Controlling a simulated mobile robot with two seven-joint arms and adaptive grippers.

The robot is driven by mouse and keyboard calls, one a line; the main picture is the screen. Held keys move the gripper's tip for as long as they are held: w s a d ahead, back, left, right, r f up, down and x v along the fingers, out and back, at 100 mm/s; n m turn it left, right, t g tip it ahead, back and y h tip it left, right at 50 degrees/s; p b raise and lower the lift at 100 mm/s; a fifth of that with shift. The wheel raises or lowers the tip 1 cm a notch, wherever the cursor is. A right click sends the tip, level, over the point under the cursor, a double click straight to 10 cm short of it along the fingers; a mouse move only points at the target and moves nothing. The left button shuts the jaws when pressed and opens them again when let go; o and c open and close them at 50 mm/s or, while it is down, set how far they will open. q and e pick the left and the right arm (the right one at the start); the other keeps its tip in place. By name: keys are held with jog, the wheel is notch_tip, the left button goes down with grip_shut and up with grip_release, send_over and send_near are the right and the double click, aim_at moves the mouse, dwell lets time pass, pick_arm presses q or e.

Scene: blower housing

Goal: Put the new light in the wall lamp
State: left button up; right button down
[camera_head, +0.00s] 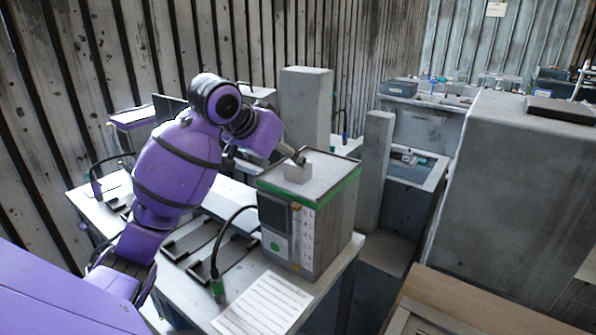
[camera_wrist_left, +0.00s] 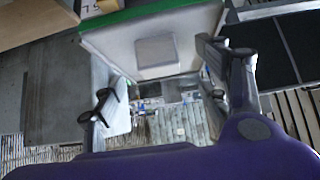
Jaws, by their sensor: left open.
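My left gripper (camera_head: 294,157) is above the top of a grey box with a green band (camera_head: 335,186). In the left wrist view its two fingers are spread apart, with the gripper (camera_wrist_left: 160,78) empty. A small pale square block (camera_head: 298,173) sits on the box top, just below the fingertips. It also shows in the left wrist view as a pale square (camera_wrist_left: 157,51), beyond the fingers and apart from them. I cannot tell whether this block is the new light. I cannot make out a wall lamp in either view. My right gripper is not in view.
The box stands on a light table (camera_head: 190,290) with a printed sheet (camera_head: 263,303), dark brackets (camera_head: 190,240) and a black cable with a green plug (camera_head: 217,288). A tall grey block (camera_head: 306,105) stands behind. A large grey cabinet (camera_head: 500,190) is at the right.

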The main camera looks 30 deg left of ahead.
aim_at(298, 171)
pick_arm(q)
jog(key=x, duration=0.5)
jog(key=shift+w+d, duration=0.2)
jog(key=shift+w, duration=0.2)
jog(key=shift+r, duration=0.1)
jog(key=shift+c, duration=0.2)
jog(key=c, duration=1.4)
jog(key=shift+o, duration=0.2)
jog(key=shift+r, duration=0.1)
